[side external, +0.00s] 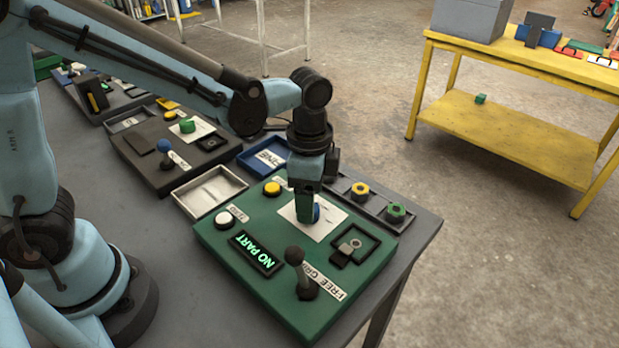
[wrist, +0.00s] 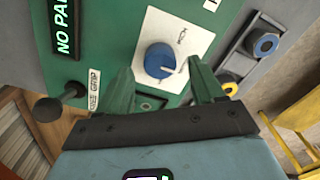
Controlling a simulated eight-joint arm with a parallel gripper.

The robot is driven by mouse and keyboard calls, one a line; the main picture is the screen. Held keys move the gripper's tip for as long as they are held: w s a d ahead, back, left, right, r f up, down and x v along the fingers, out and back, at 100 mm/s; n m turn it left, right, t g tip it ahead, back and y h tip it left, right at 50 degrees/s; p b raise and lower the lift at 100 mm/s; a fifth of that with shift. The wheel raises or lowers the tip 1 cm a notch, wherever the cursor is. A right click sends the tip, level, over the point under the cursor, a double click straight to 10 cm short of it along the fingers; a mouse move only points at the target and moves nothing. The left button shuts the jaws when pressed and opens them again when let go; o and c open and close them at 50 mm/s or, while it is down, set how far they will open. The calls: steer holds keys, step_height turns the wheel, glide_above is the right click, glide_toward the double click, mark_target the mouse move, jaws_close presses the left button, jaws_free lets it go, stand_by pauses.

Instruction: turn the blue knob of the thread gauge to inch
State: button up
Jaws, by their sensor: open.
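The thread gauge is a green panel (side external: 225,250), which also shows in the wrist view (wrist: 105,30). Its blue knob (wrist: 160,60) sits on a white plate (wrist: 190,22), with a pale pointer mark on its right side. Small lettering on the plate is too blurred to read surely. In the side view the knob (side external: 317,212) is mostly hidden behind my gripper (side external: 305,212). In the wrist view my gripper (wrist: 160,72) is open, its green fingers on either side of the knob. I cannot tell whether they touch it.
The panel has a lit "NO PART" display (side external: 257,253), a black-knobbed lever (side external: 296,257), white (side external: 223,219) and yellow (side external: 272,188) buttons and a black-framed recess (side external: 352,247). A tray with ringed parts (side external: 377,208) lies behind. An empty metal tray (side external: 208,190) is at left.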

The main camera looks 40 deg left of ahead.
steer(key=shift+f, duration=1.1)
steer(key=c, duration=1.1)
steer(key=shift+o, duration=0.2)
steer(key=shift+n, duration=0.4)
steer(key=n, duration=0.5)
steer(key=shift+n, duration=0.4)
steer(key=n, duration=0.6)
steer(key=shift+n, duration=0.3)
steer(key=shift+w, duration=0.1)
